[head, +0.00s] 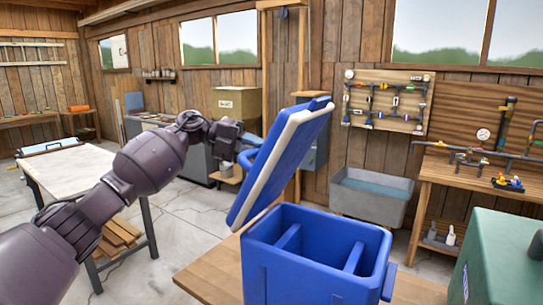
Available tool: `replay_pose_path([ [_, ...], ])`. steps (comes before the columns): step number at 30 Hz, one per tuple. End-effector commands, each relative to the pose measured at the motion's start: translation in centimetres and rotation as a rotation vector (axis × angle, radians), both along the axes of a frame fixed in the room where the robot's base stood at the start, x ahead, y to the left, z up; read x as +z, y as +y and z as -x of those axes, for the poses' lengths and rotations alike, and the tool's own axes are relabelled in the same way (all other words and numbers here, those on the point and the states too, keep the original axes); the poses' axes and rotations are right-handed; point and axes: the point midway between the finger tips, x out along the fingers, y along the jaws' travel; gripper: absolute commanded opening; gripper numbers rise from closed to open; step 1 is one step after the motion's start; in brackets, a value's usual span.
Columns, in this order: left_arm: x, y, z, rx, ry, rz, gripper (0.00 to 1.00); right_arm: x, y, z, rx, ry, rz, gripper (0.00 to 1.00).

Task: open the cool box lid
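The blue cool box (312,268) stands on a wooden table in the lower middle of the head view. Its lid (287,160) is raised and tilted up on the left side of the box, with its white edge showing. The inside of the box is exposed, with blue dividers visible. My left arm reaches in from the left, and my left gripper (247,142) is at the outer, left side of the raised lid, beside a blue handle-like part. Its fingers are too small and partly hidden, so I cannot tell whether they grip it. My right gripper is out of view.
A green container (502,262) stands close at the right. A grey tub (370,195) and a workbench with pipes (480,170) are behind. A pale-topped table (75,172) stands at the left. Some concrete floor is clear between them.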

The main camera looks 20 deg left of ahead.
Motion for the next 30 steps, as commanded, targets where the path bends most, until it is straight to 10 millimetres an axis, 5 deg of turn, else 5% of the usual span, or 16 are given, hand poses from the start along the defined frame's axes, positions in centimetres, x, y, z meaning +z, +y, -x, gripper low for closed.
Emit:
replay_pose_path([
  [15,-2.3,7.2,-1.1,0.0,0.054,0.394,0.0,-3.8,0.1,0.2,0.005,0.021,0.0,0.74],
  [30,-2.9,8.9,-1.2,-0.004,0.067,0.502,0.0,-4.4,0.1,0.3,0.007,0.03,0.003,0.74],
])
